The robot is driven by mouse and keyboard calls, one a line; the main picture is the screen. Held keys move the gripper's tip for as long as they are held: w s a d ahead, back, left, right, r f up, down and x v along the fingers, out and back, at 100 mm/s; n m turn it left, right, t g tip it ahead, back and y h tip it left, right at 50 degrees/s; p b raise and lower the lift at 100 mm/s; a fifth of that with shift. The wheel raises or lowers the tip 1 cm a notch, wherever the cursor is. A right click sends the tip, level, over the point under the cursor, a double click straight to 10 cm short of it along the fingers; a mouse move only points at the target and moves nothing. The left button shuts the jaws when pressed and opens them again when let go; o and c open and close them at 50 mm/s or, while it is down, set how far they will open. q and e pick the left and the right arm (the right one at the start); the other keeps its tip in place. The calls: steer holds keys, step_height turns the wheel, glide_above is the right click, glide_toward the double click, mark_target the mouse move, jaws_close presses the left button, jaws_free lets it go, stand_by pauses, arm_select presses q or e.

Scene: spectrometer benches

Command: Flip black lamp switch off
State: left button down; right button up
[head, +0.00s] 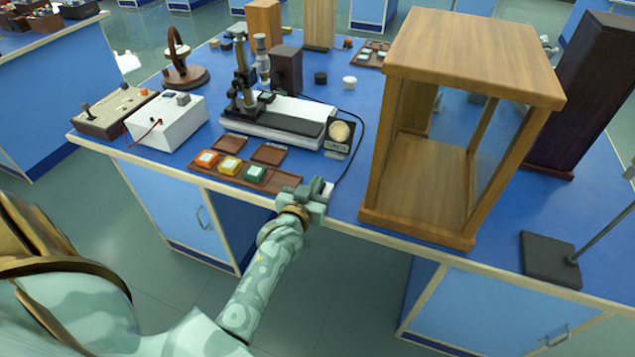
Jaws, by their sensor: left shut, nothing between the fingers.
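My left gripper (318,190) is shut and empty at the front edge of the blue bench, just right of the small brown tray. A black cord (362,125) runs from behind the microscope-like instrument, curves down the bench and ends at my gripper. A small pale piece (328,188) shows at the fingertips; I cannot tell whether it is part of the switch. The black lamp switch itself is not clearly visible, and its position cannot be read. A dark box-shaped lamp housing (286,70) stands behind the instrument. My right gripper is not in view.
A large wooden frame case (470,60) stands close to the right of my gripper. The instrument (270,125) and a tray (222,176) of coloured blocks are to the left. A white box (165,120) sits further left. A stand base (550,258) is at right.

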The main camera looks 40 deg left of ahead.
arm_select(q)
steer(key=shift+w+f, duration=0.15)
steer(key=shift+f, duration=0.3)
steer(key=shift+w, duration=0.1)
steer(key=shift+r, duration=0.1)
